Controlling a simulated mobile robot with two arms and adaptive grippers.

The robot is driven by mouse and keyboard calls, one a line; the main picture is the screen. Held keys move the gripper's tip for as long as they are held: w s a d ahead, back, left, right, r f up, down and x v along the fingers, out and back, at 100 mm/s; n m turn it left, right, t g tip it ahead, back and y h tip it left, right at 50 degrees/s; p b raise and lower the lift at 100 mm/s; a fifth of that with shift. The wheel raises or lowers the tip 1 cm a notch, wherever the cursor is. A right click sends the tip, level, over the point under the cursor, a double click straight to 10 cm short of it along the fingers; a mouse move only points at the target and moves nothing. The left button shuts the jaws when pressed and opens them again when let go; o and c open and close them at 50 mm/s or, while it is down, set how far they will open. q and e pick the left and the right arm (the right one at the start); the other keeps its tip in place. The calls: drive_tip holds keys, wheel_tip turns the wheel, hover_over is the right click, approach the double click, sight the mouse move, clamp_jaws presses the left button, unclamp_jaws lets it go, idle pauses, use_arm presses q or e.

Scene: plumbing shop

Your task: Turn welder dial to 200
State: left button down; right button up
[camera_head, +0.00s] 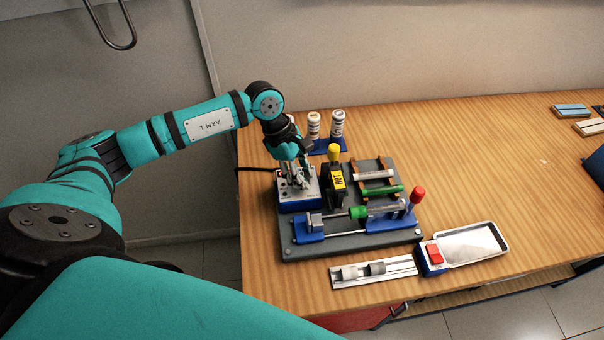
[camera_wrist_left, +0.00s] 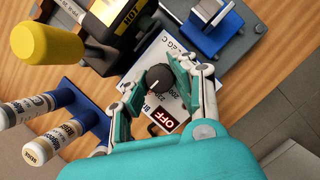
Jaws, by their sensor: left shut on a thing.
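The welder's control box (camera_head: 298,200) is blue with a pale top and stands at the left of the grey base board. In the left wrist view its black round dial (camera_wrist_left: 158,79) has a white pointer mark, and a red OFF panel (camera_wrist_left: 163,121) lies beside it. The printed scale around the dial is partly covered by my fingers, and I cannot read the setting for sure. My left gripper (camera_head: 296,180) points down over the box, its fingers shut around the dial from two sides. My right gripper is in neither view.
The black heater with a yellow HOT label (camera_head: 338,179) and yellow handle (camera_head: 334,152) stands close to my left gripper. Blue clamps (camera_head: 311,228), a fittings tray (camera_head: 348,280) and a red-switch box (camera_head: 434,254) are nearer. The table's right side is mostly clear.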

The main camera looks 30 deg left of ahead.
use_arm(q)
drive_tip(key=n+b, duration=0.1)
drive_tip(key=n+t+b, duration=0.1)
drive_tip(key=shift+f+n+b, duration=0.2)
drive_tip(key=shift+n+b, duration=0.1)
drive_tip(key=n+t+y+b, duration=0.1)
drive_tip(key=n+b, duration=0.3)
drive_tip(key=n+t+y+b, duration=0.1)
drive_tip(key=n+b, duration=0.3)
drive_tip(key=shift+s+d+t, duration=0.15)
drive_tip(key=shift+t, duration=0.15)
drive_tip(key=n+y+b, duration=0.1)
drive_tip(key=n+b, duration=0.2)
drive_tip(key=shift+r, duration=0.15)
drive_tip(key=shift+r+n+t+y+b, duration=0.1)
drive_tip(key=shift+n+t+y+b, duration=0.2)
drive_tip(key=shift+n+y+b, duration=0.45)
drive_tip(key=shift+n, duration=0.25)
drive_tip(key=shift+h, duration=0.25)
